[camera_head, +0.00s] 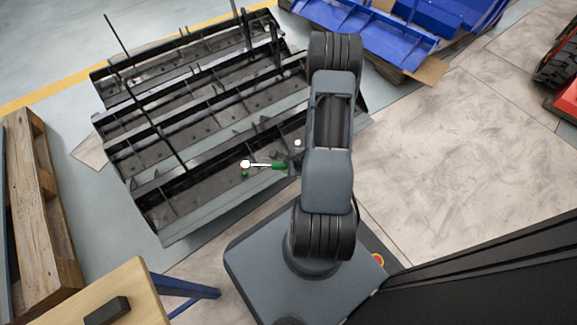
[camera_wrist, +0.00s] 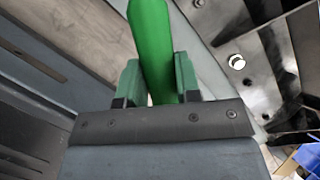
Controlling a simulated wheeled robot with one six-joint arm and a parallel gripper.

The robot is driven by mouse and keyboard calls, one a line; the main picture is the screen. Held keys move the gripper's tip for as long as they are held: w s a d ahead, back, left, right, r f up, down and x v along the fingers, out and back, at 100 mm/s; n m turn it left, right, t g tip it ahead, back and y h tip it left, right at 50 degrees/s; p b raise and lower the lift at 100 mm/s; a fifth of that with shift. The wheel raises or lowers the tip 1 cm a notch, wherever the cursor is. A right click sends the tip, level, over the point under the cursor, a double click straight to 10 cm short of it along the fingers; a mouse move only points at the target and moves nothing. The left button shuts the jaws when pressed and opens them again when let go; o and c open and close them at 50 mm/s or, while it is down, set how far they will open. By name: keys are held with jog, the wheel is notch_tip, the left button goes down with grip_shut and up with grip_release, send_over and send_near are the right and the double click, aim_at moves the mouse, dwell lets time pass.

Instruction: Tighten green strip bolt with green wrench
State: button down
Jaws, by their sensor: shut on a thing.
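My gripper (camera_head: 288,164) is shut on the green handle of the wrench (camera_head: 264,165), over the near part of the dark carrier (camera_head: 215,225). The wrench points left, and its pale round head is at the far end. A small green spot (camera_head: 245,173), perhaps the green strip bolt, shows just below that head; I cannot tell whether the head sits on the bolt. In the wrist view the green handle (camera_wrist: 149,40) stands between the two green-padded fingers (camera_wrist: 151,82), and the wrench head is out of view.
A white-headed bolt (camera_head: 297,143) is on the carrier beside my arm, and a pale bolt head shows in the wrist view (camera_wrist: 237,62). Upright thin rods rise from the carrier. A wooden pallet (camera_head: 40,200) lies left, a wooden table (camera_head: 135,290) front left, blue parts (camera_head: 375,35) behind.

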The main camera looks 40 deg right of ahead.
jog(key=shift+d+b, duration=0.1)
jog(key=shift+b, duration=0.3)
jog(key=shift+f, duration=0.25)
jog(key=shift+w+d+f+n+g+y+p, duration=0.1)
jog(key=shift+w+d+n+g+y+p, duration=0.3)
jog(key=shift+w+n, duration=1)
jog(key=shift+w+d+r+n+g+p, duration=0.15)
jog(key=shift+w+d+n+p, duration=0.6)
jog(key=shift+w, duration=1.05)
jog(key=shift+w+d+f+n+g+y+p, duration=0.25)
jog(key=shift+w+n+p, duration=0.3)
jog(key=shift+w+n, duration=1)
jog(key=shift+w+f+b, duration=0.25)
jog(key=shift+f+b, duration=0.3)
jog(key=shift+b, duration=1.55)
